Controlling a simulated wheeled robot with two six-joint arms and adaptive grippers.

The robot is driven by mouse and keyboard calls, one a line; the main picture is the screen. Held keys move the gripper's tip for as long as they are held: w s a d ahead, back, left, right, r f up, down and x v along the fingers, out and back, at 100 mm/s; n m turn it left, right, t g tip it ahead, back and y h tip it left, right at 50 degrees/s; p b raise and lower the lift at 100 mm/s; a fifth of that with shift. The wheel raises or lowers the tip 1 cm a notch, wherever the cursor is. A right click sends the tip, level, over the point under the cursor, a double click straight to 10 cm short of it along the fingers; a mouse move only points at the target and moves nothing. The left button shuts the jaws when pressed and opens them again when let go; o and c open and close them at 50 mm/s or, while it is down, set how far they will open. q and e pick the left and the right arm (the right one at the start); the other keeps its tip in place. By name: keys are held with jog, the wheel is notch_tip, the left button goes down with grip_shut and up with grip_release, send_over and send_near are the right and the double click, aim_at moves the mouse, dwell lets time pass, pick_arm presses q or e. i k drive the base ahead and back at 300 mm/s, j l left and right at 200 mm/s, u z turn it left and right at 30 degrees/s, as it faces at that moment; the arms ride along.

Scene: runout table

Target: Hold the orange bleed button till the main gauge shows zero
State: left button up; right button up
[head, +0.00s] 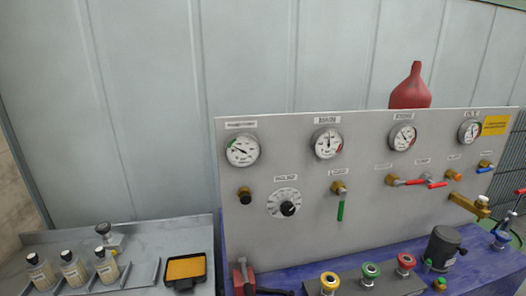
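The main gauge (327,143), a round white dial under a label that seems to read MAIN, is at the upper middle of the grey panel (345,225). Its needle appears to point roughly upward; the numbers are too small to read. A button with a yellow-orange ring (329,281) stands at the front of the bench, at the bottom of the head view. A small orange-brown knob (455,175) sits on the panel's right side under a small label. I cannot read which one is marked bleed. Neither of my grippers is in view.
Green (370,271) and red (405,262) buttons stand beside the yellow-orange one. A dark cylinder (443,246) and brass valve (469,205) are at right. Red and green levers jut from the panel. Bottles (73,269) and a yellow-padded tray (185,269) lie at left.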

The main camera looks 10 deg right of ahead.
aim_at(458, 176)
jog(key=z, duration=1.65)
